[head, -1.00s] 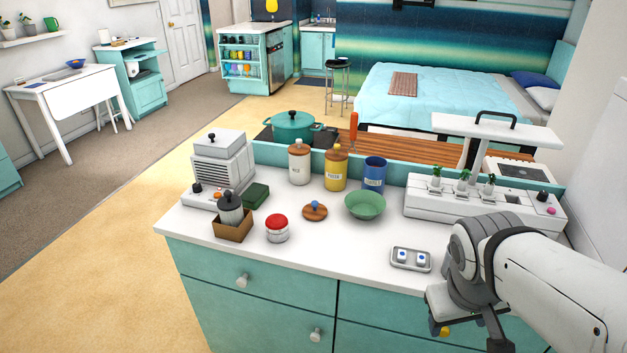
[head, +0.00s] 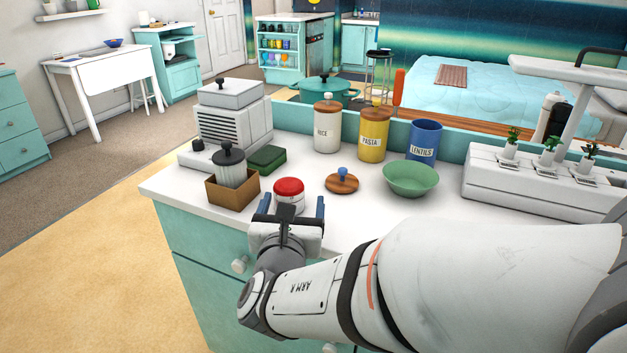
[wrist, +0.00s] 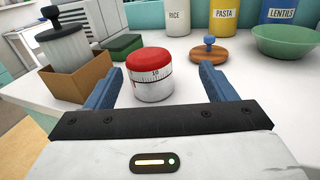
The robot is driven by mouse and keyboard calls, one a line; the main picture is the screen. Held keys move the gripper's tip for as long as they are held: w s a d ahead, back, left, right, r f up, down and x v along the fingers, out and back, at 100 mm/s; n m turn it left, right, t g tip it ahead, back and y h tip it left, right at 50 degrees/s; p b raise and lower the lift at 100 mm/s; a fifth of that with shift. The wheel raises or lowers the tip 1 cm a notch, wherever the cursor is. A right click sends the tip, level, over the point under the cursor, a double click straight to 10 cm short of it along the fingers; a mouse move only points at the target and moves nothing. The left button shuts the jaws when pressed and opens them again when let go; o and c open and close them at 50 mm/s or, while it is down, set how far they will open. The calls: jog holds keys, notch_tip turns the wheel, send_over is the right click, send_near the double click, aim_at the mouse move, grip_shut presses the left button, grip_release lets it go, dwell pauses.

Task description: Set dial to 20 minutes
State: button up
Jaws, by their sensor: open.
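The kitchen timer, a white cylinder with a red top (head: 289,192), stands upright on the white counter. My gripper (head: 292,207) is open at the counter's front edge, just on the near side of the timer. In the wrist view its two blue fingers (wrist: 160,85) point toward the timer, one to each side, with gaps between them and it. I cannot tell whether the fingertips reach alongside it.
A brown box (head: 232,189) holding a lidded grey canister stands left of the timer, near the left finger. A wooden lid with a blue knob (head: 341,181) lies to the right. A green bowl (head: 411,179) and labelled jars stand behind.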

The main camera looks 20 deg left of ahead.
aim_at(289, 182)
jog(key=shift+w+a+f+n+y, duration=0.15)
jog(key=shift+a+f+n+y, duration=0.2)
jog(key=shift+a, duration=0.3)
jog(key=shift+w+a+r, duration=0.15)
jog(key=shift+w+a, duration=0.05)
jog(key=b+x, duration=0.1)
jog(key=x, duration=0.6)
jog(key=shift+r, duration=0.1)
jog(key=c, duration=1)
